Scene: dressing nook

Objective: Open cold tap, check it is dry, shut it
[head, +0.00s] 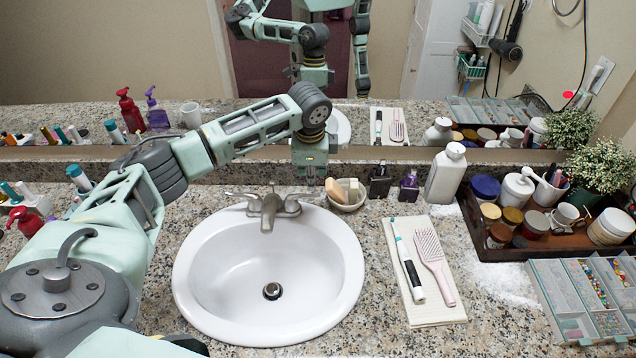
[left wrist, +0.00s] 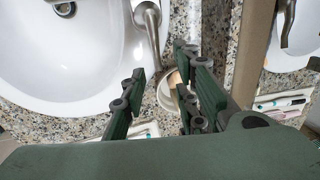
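The white oval sink (head: 205,275) has an empty, dry-looking bowl with a dark drain (head: 272,291). A brushed-metal faucet (head: 268,212) stands at its back rim, with a left lever handle (head: 238,196) and a right lever handle (head: 300,197). No water shows at the spout; I see no hot or cold mark. My left gripper (head: 311,176) points down behind and just right of the right handle. In the left wrist view my left gripper (left wrist: 162,98) has its fingers apart, with the faucet (left wrist: 149,28) beyond them. My right gripper is not directly in view.
A soap bowl (head: 347,201) sits close to my left gripper, beside small dark bottles (head: 379,182). A towel (head: 437,312) with a brush and toothbrush, a brown tray (head: 478,244) of jars and an organizer (head: 562,300) fill the right. A mirror backs the counter.

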